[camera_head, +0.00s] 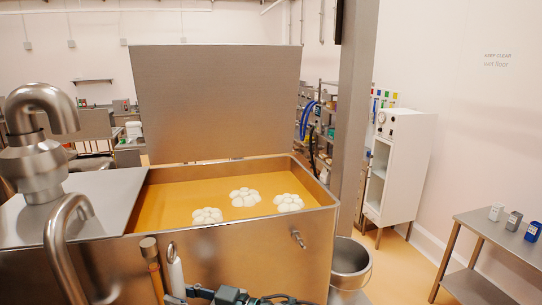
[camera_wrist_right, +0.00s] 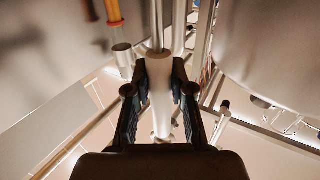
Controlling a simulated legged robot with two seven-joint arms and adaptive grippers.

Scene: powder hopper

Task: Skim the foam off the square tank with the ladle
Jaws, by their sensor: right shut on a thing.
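The square steel tank (camera_head: 240,240) stands in front of me with its lid raised at the back, full of orange liquid (camera_head: 180,188). Three white foam clumps float on it: one at the left (camera_head: 207,216), one in the middle (camera_head: 244,197) and one at the right (camera_head: 289,203). My right gripper (camera_head: 178,296) is low at the tank's front wall, shut on the white handle (camera_head: 175,270), which looks like the ladle's. In the wrist view the handle (camera_wrist_right: 160,105) runs between both fingers (camera_wrist_right: 160,88). The ladle's bowl cannot be made out. My left gripper is not in view.
An orange-handled tool with a metal end (camera_head: 152,262) hangs just left of the white handle. Curved steel pipes (camera_head: 62,235) rise at the left. A steel bucket (camera_head: 349,262) is right of the tank, below a post (camera_head: 356,120). A side table (camera_head: 500,235) holds small containers.

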